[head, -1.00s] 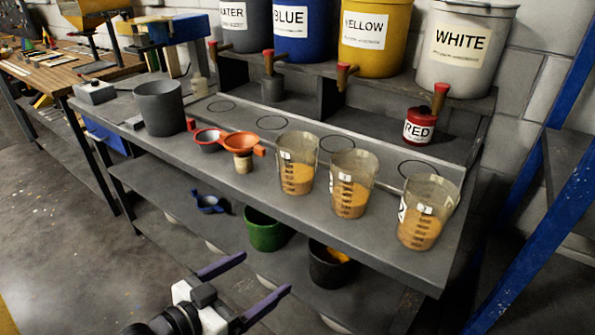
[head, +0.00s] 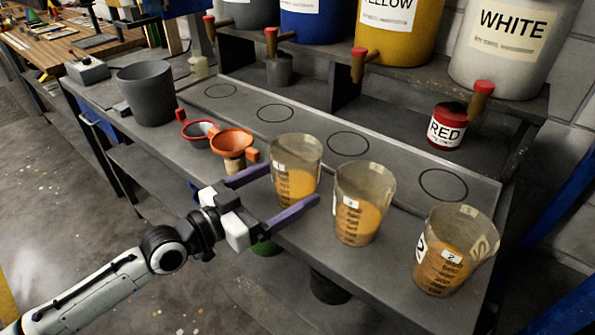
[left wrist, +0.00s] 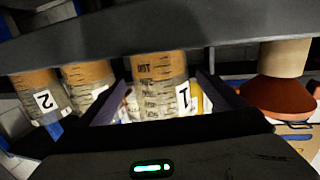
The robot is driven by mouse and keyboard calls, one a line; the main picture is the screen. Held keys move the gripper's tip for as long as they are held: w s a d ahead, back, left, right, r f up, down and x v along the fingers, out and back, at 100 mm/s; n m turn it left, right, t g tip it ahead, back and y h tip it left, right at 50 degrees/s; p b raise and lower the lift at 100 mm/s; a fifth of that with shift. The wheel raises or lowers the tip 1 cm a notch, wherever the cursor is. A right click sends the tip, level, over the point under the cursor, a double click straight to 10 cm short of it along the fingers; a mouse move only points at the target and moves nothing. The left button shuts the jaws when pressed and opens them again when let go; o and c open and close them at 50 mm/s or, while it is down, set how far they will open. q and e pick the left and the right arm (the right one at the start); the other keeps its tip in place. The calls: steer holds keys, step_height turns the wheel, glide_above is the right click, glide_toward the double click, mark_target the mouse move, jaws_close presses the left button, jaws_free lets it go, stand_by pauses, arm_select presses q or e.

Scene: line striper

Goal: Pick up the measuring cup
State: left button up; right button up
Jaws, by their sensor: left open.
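Three clear measuring cups with orange-brown contents stand upright on the grey bench: a left one (head: 294,180), a middle one (head: 357,212) and a right one (head: 445,258). My left gripper (head: 291,186) is open at the front of the left cup, one purple finger on either side of it in the picture. In the upside-down left wrist view, this cup (left wrist: 158,80), labelled 1, shows between the spread fingers, with gaps at both sides. The other cups show at left there, the far one (left wrist: 40,95) labelled 2. My right gripper is not in view.
An orange funnel (head: 232,143) in a holder and a red-rimmed dark cup (head: 199,132) stand left of the cups. A grey bucket (head: 148,95) is farther left. A red tin (head: 446,127) and large labelled paint buckets stand behind. Bench (head: 300,235) room in front is narrow.

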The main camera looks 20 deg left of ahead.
arm_select(q)
steer(key=shift+p+x, duration=0.4)
steer(key=shift+x, duration=3.2)
steer(key=shift+f, duration=0.1)
steer(key=c, duration=1.3)
steer(key=shift+a, duration=0.1)
steer(key=shift+c, duration=0.5)
